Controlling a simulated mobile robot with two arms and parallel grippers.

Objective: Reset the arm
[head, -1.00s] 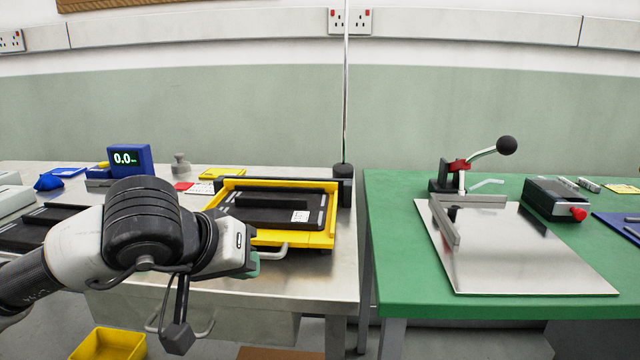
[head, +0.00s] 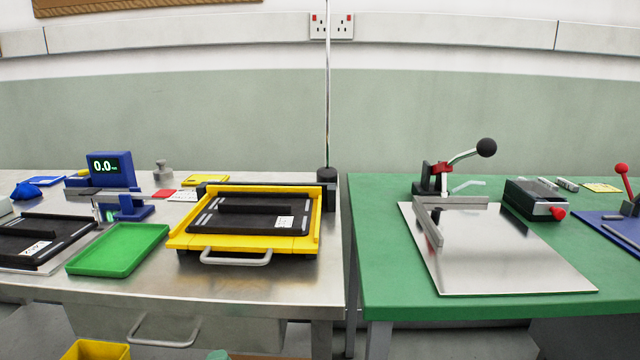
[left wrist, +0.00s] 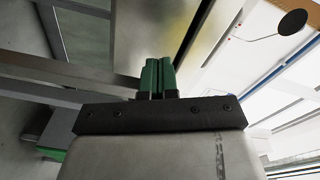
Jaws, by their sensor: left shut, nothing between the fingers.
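My left gripper shows in the left wrist view (left wrist: 158,76) with its two green fingers side by side, shut and empty. In the head view only a small green tip of it (head: 218,355) shows at the bottom edge, low in front of the steel bench (head: 130,285). It touches nothing that I can see. The rest of my left arm is out of the head view. My right gripper is in neither view.
On the steel bench stand a yellow frame (head: 313,240) with a black plate, a green tray (head: 120,250) and a blue display (head: 112,168). A green bench (head: 390,270) with a metal plate is at right. A yellow bin (head: 95,350) is below.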

